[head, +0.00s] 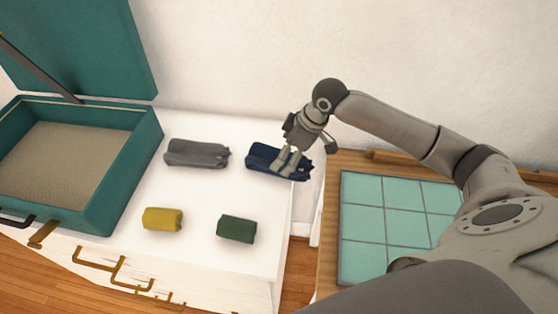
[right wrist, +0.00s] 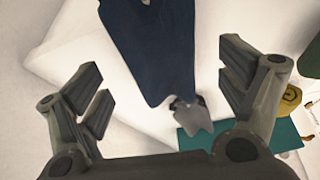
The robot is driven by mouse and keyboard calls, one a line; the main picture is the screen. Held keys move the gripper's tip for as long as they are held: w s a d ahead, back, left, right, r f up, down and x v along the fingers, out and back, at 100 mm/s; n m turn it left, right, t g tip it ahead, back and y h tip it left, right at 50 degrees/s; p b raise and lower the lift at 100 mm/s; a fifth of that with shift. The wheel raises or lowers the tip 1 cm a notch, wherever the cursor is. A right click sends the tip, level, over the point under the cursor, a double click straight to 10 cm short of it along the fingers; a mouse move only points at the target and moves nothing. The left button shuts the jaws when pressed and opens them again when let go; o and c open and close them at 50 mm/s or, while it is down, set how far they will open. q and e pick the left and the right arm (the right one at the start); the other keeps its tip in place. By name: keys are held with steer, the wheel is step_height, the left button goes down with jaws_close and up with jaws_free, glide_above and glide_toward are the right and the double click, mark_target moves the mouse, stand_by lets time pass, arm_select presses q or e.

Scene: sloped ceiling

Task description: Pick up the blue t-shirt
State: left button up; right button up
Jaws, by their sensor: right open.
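The blue t-shirt (head: 264,153) is a dark navy rolled bundle at the back right of the white dresser top. My right gripper (head: 287,165) is over it, its fingers overlapping the bundle in the head view. In the right wrist view the navy cloth (right wrist: 155,45) extends from the top edge down between the two spread fingers (right wrist: 165,85). The fingers are open, with a gap on both sides of the cloth. I cannot tell whether they touch it. My left gripper is in neither view.
A grey roll (head: 197,153) lies left of the blue one. A yellow roll (head: 162,219) and a green roll (head: 237,229) lie nearer the front. An open teal suitcase (head: 125,170) stands at left. A wooden table with teal tiles (head: 362,224) is at right. The wall is close behind.

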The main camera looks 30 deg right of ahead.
steer(key=p+x, duration=0.1)
steer(key=x, duration=0.3)
steer(key=shift+a+f, duration=0.1)
steer(key=shift+f, duration=0.1)
steer(key=shift+c, duration=0.5)
steer(key=shift+r, duration=0.1)
steer(key=c, duration=1.1)
